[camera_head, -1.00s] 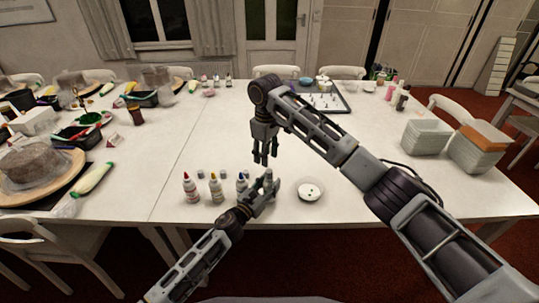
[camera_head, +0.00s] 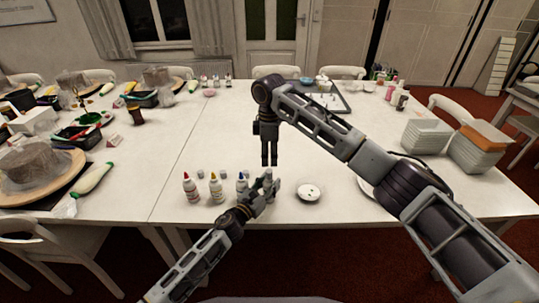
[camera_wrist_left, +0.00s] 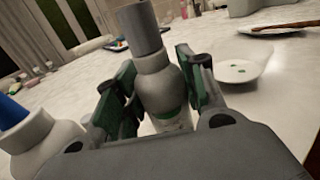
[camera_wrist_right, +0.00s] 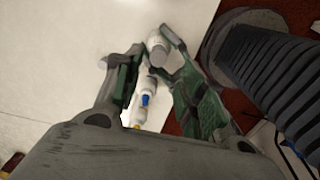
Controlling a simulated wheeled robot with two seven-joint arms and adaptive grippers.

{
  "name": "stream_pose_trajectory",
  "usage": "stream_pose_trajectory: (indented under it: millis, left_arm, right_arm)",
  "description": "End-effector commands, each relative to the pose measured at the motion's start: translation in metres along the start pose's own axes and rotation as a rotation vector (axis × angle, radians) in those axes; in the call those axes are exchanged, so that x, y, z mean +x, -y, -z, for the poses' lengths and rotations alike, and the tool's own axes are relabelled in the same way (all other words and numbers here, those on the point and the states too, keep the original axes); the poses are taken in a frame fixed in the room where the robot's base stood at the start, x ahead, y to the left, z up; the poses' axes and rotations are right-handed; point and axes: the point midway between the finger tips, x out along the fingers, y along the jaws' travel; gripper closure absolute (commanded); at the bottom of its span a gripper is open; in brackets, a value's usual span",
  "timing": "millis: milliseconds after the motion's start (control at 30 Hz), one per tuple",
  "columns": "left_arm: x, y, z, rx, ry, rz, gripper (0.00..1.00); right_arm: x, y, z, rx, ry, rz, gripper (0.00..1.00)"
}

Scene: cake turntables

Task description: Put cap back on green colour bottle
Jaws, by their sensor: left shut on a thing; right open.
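The green colour bottle, white with a green band (camera_wrist_left: 160,85), stands between my left gripper's fingers (camera_wrist_left: 155,90). A grey cap (camera_wrist_left: 139,30) sits on its top; whether it is fully seated I cannot tell. In the head view my left gripper (camera_head: 268,186) is shut on this bottle near the table's front edge. My right gripper (camera_head: 269,163) points down just above and behind it, open and empty. In the right wrist view the bottle's pale round top (camera_wrist_right: 156,42) shows between the open fingers, apart from them.
Bottles with red (camera_head: 190,188), yellow (camera_head: 216,188) and blue (camera_head: 242,181) tips stand left of my left gripper. Small grey caps (camera_head: 200,174) lie behind them. A white dish (camera_head: 309,192) is to the right. The table's middle is clear.

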Motion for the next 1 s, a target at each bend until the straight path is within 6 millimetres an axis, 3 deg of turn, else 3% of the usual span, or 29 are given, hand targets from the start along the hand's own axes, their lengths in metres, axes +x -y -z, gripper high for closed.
stream_pose_trajectory:
  millis: [467, 1000]
  left_arm:
    - [0.000, 0.000, 0.000, 0.000, 0.000, 0.000, 1.00]
    - [0.000, 0.000, 0.000, 0.000, 0.000, 0.000, 1.00]
  right_arm:
    - [0.007, 0.000, 0.000, 0.003, 0.000, 0.000, 0.60]
    - [0.062, 0.000, 0.000, 0.003, 0.001, 0.000, 0.60]
